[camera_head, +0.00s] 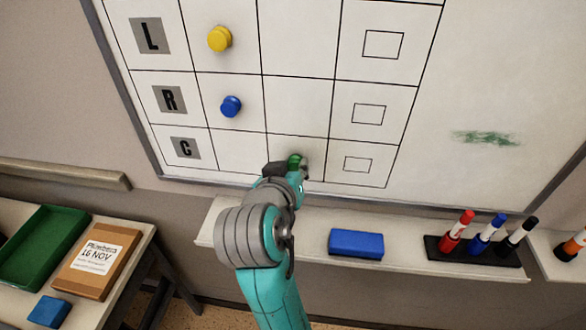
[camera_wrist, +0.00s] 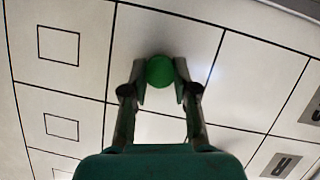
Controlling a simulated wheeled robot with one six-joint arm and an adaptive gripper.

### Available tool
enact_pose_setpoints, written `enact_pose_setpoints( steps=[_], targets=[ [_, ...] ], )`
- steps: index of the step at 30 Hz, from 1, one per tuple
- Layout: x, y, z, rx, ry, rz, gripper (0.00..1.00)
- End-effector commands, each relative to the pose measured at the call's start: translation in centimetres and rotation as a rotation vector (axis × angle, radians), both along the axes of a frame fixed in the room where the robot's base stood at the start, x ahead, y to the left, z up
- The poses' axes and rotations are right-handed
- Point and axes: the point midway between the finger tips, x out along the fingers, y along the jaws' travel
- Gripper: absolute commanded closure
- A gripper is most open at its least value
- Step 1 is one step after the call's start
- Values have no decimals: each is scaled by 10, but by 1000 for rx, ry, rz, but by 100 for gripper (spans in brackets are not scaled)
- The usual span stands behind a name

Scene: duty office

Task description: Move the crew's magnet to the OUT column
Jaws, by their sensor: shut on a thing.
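The whiteboard (camera_head: 480,60) carries a grid with rows marked L, R and C. My gripper (camera_head: 288,166) is at row C, and its fingers are closed on a round green magnet (camera_head: 295,160). In the wrist view, my gripper (camera_wrist: 160,76) has a fingertip on each side of the green magnet (camera_wrist: 160,71). The magnet appears in the row C cell beside the column of printed squares; whether it touches the board I cannot tell. The column headings are out of view. A yellow magnet (camera_head: 219,39) is in row L and a blue magnet (camera_head: 231,106) in row R, both in the column beside the letters.
A ledge (camera_head: 405,272) below the board holds a blue block (camera_head: 356,243) and a black holder (camera_head: 473,252) with red, blue and black markers. At left, a table bears a green tray (camera_head: 40,245), a dated box (camera_head: 95,262) and a blue item (camera_head: 49,311).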

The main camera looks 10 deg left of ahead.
Motion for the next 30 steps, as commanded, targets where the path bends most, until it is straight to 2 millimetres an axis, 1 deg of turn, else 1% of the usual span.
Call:
enact_pose_setpoints(
  steps=[12, 13, 16, 17, 26, 30],
  targets=[
    [2, 0, 0, 0, 0, 0, 90],
    [2, 0, 0, 0, 0, 0, 69],
    [2, 0, 0, 0, 0, 0, 44],
    [2, 0, 0, 0, 0, 0, 43],
    [1, 0, 0, 0, 0, 1, 43],
    [-9, 3, 5, 1, -1, 3, 43]
  ],
)
